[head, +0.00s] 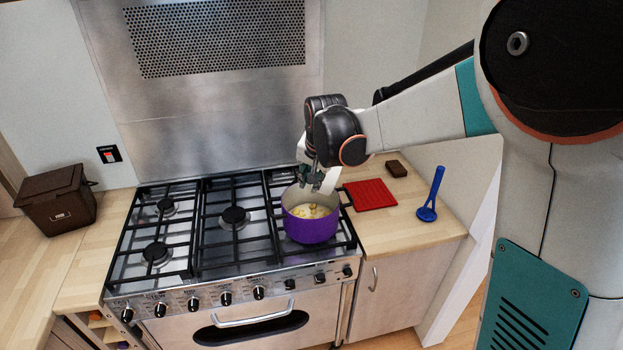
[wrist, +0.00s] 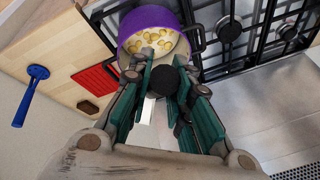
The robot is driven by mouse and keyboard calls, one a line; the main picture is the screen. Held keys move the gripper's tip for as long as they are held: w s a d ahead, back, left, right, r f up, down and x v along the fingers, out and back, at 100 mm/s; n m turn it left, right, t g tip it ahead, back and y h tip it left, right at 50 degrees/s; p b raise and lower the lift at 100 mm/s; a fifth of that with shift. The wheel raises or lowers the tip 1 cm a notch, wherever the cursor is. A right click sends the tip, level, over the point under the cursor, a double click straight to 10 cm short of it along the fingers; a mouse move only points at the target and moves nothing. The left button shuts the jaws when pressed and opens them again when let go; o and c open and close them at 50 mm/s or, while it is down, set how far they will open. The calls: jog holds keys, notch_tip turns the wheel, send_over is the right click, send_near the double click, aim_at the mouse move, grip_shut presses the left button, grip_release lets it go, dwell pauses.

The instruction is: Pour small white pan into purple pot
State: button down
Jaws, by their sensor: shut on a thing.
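The purple pot (head: 309,229) stands on the right front part of the cooker, upright. Pale yellow pieces lie inside its cream interior, and it also shows at the top of the wrist view (wrist: 128,30). My gripper (head: 316,178) is just above the pot's back rim, pointing down. It is shut on the small white pan (head: 328,182), of which only a pale part shows beside the fingers, close over the pot. The rest of the pan is hidden by my gripper, so its exact tilt and any contents cannot be told.
A red mat (head: 370,194), a small brown block (head: 396,168) and a blue ladle (head: 428,208) are on the right counter. A brown box (head: 57,200) stands on the left counter. The cooker's left and middle burners (head: 234,217) are clear.

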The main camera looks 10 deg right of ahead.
jog(key=shift+a, duration=0.1)
jog(key=shift+w+a+f+g+h, duration=0.2)
jog(key=shift+w+a+g+h, duration=0.15)
jog(key=shift+a+h, duration=0.3)
jog(key=shift+w+a+b, duration=0.15)
jog(key=shift+a+b, duration=0.2)
jog(key=shift+b, duration=0.05)
dwell(1.1)
jog(key=shift+w+a+f+n+g+h+b, duration=0.15)
jog(key=shift+w+a+f+h+b, duration=0.05)
jog(key=shift+a+h, duration=0.15)
jog(key=shift+w+a+f+n+g+h+b, duration=0.1)
jog(key=shift+w+a+f+n+h+b, duration=0.05)
jog(key=shift+a+h, duration=0.2)
jog(key=shift+a, duration=0.15)
dwell(1.2)
jog(key=shift+w+a+f+g+h+b, duration=0.2)
jog(key=shift+w+a+g+h+b, duration=0.15)
jog(key=shift+a, duration=0.2)
jog(key=shift+w+a+h, duration=0.2)
jog(key=shift+a+h, duration=0.2)
jog(key=shift+a, duration=0.05)
dwell(1.1)
jog(key=shift+w+a+f+g+h+b, duration=0.1)
jog(key=shift+w+a+g+h+b, duration=0.25)
jog(key=shift+a, duration=0.3)
jog(key=shift+n, duration=0.3)
dwell(0.7)
